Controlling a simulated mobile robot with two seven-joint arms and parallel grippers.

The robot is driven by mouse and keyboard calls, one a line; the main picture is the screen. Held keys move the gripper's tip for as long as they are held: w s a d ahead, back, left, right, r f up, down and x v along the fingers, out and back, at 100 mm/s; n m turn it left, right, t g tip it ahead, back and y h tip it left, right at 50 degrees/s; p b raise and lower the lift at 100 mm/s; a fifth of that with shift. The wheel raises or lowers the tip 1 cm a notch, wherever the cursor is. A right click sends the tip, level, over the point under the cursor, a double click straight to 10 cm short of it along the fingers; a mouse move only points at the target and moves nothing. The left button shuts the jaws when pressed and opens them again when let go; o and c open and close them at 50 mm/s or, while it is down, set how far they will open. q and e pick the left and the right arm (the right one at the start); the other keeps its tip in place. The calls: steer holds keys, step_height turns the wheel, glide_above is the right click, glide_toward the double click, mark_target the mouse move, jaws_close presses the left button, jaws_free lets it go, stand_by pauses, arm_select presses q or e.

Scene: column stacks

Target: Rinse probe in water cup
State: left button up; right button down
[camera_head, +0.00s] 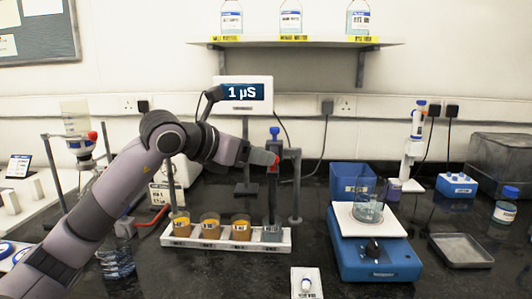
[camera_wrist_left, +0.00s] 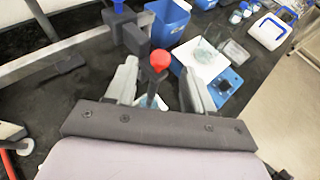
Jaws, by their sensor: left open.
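The upright probe (camera_head: 274,132) has a blue top and a dark, slim body, and stands above the rightmost cup of the row. That cup (camera_head: 271,234) looks clear and greyish, like water. I cannot tell whether the probe's tip is in it. My left gripper (camera_head: 272,159) is at the probe's holder, just below the blue top. In the left wrist view its two grey fingers (camera_wrist_left: 158,90) are spread apart, with a red knob (camera_wrist_left: 159,60) on a dark stem between them, not clamped. The meter (camera_head: 243,93) reads 1 µS. My right gripper does not show.
A post (camera_head: 296,190) stands right of the probe. A blue balance (camera_head: 374,260) with a beaker (camera_head: 369,209) is further right. A small white holder (camera_head: 307,284) lies in front.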

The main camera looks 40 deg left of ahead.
arm_select(q)
steer(key=x, duration=0.3)
steer(key=shift+w+d+f, duration=0.1)
jaws_close()
step_height(320, 180, up, 6)
steer(key=p, duration=0.4)
steer(key=shift+r, duration=0.2)
steer(key=shift+c, duration=0.5)
jaws_free()
steer(key=shift+o, duration=0.5)
